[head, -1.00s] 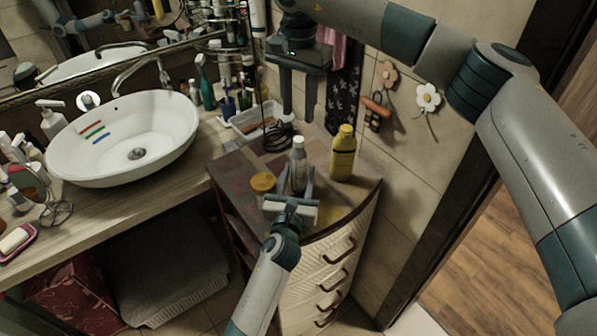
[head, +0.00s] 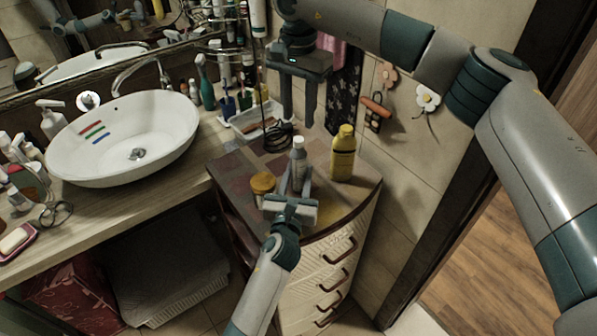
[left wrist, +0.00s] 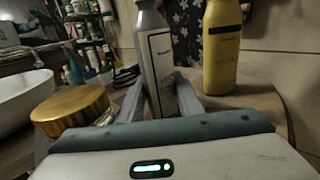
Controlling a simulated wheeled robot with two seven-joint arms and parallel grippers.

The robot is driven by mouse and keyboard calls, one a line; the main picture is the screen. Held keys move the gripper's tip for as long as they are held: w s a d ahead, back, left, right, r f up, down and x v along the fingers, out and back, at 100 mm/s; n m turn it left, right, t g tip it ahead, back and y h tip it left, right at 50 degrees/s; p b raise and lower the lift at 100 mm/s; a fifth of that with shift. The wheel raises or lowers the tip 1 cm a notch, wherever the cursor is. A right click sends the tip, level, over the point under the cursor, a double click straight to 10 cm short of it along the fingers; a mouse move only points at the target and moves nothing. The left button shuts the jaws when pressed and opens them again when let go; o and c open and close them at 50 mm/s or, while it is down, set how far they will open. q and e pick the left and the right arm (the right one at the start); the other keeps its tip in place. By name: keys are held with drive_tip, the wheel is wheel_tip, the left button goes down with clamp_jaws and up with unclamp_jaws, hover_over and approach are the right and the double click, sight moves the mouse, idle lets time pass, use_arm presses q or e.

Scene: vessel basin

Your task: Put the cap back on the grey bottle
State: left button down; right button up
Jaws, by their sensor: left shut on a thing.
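The grey bottle (head: 298,160) stands upright on the top of the small cabinet. It also shows in the left wrist view (left wrist: 157,55), where its top is cut off. My left gripper (head: 296,184) is shut on the bottle's body, one finger on each side. The bottle's top is pale and small in the head view, and I cannot tell whether a cap is on it. My right gripper (head: 297,115) hangs above and behind the bottle, fingers pointing down and apart, with nothing visible between them. No separate loose cap can be made out.
A yellow bottle (head: 342,155) stands close right of the grey one. A jar with a golden lid (head: 263,184) stands left of it; it also shows in the left wrist view (left wrist: 72,105). The washbasin (head: 75,165) is at left.

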sight(299, 139)
drive_tip(key=shift+f, duration=3.35)
clamp_jaws()
